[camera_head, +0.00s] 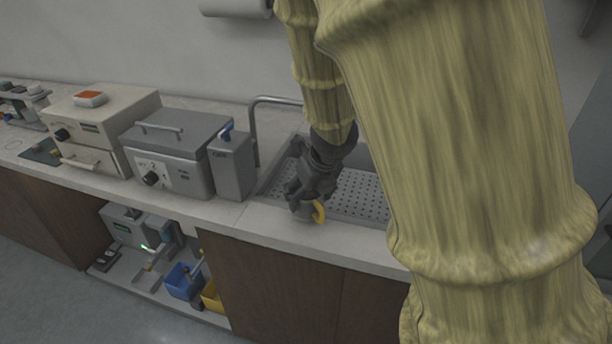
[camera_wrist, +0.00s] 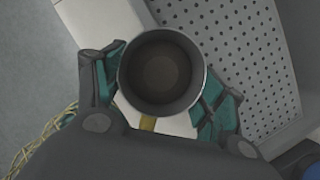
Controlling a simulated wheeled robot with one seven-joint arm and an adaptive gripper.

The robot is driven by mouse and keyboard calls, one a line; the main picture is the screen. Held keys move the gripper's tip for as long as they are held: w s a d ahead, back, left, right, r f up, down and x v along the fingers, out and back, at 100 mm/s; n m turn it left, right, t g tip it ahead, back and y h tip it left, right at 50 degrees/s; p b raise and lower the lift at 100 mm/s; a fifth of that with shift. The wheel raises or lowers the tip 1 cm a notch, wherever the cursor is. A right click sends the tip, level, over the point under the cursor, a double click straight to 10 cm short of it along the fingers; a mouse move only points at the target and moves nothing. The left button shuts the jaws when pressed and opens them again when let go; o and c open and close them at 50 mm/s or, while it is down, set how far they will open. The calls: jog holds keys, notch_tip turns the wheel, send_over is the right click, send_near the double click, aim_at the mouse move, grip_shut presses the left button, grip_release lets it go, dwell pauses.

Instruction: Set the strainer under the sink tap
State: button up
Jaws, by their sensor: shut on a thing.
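My gripper (camera_head: 308,192) is over the counter's front edge, at the sink's near left side. In the wrist view its teal-padded fingers (camera_wrist: 162,92) are shut around a round cup-shaped thing (camera_wrist: 160,70), which I take for the strainer. It has a grey rim and a dark inside; I cannot make out holes. A yellow part, likely its handle (camera_head: 319,212), shows below the gripper. The grey sink tap (camera_head: 254,128) arches at the sink's back left, and its spout end is hidden behind my arm. The sink (camera_head: 270,176) has a perforated grey plate (camera_wrist: 222,50) in it.
Blue (camera_head: 183,282) and yellow (camera_head: 212,297) bins sit on a low shelf. My arm hides the sink's right side.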

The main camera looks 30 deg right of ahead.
jog(key=w+d+p, duration=0.1)
jog(key=w+d, duration=0.2)
jog(key=w, duration=0.1)
jog(key=w+d+f+p, duration=0.1)
jog(key=w+d, duration=0.2)
jog(key=w+d+p, duration=0.2)
jog(key=w+d, duration=0.1)
jog(key=w, duration=0.1)
jog(key=shift+w+f, duration=0.3)
jog(key=shift+f, duration=1.6)
jog(key=shift+f+b, duration=0.1)
jog(key=shift+b, duration=0.2)
jog(key=o, duration=1.1)
jog(key=shift+r, duration=0.3)
jog(key=p+v, duration=0.1)
jog(key=v, duration=1)
jog(key=shift+s+r, duration=0.2)
jog(key=shift+r, duration=0.05)
